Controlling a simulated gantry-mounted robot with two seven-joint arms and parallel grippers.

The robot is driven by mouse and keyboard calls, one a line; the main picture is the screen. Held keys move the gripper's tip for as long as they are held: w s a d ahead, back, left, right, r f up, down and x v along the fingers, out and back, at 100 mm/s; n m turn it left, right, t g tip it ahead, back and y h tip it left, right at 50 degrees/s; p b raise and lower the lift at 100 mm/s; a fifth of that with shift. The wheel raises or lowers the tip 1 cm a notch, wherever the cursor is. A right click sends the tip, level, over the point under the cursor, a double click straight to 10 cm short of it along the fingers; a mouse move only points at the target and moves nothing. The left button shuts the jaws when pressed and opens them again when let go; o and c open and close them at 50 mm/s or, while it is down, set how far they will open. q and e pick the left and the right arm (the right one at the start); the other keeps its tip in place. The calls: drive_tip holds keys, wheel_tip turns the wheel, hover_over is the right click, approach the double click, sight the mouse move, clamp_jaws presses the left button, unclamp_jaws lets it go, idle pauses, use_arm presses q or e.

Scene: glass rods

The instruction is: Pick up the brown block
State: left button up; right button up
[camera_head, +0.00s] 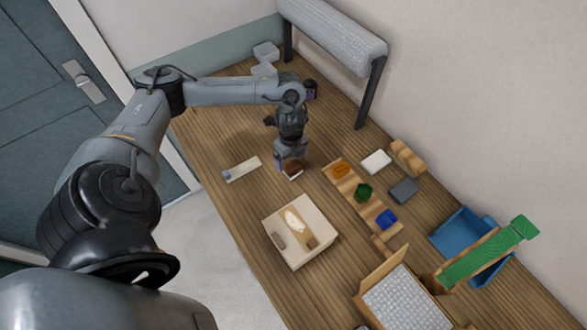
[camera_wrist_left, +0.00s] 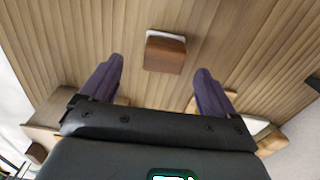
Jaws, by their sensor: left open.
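The brown block (camera_head: 294,169) lies on the wooden table just by my left gripper, which partly covers it in the head view. In the left wrist view the brown block (camera_wrist_left: 165,54) has a reddish-brown top and a pale edge along its far side. It lies just beyond the fingertips, roughly midway between them. My left gripper (camera_head: 288,161) points down with its purple fingers spread apart. Nothing is between the fingers (camera_wrist_left: 158,70). I do not see my right gripper.
A wooden rack (camera_head: 345,186) holds orange, green and blue pieces. A light strip (camera_head: 242,169) lies left of the gripper. A white block (camera_head: 376,161), grey block (camera_head: 404,191) and blue bin (camera_head: 450,232) are at right.

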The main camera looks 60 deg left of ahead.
sight(293, 165)
use_arm(q)
drive_tip(key=f, duration=0.5)
drive_tip(key=shift+w, duration=0.3)
drive_tip(key=shift+f, duration=0.6)
drive_tip(key=c, duration=1.2)
drive_tip(key=shift+o, duration=0.2)
drive_tip(key=shift+r, duration=0.15)
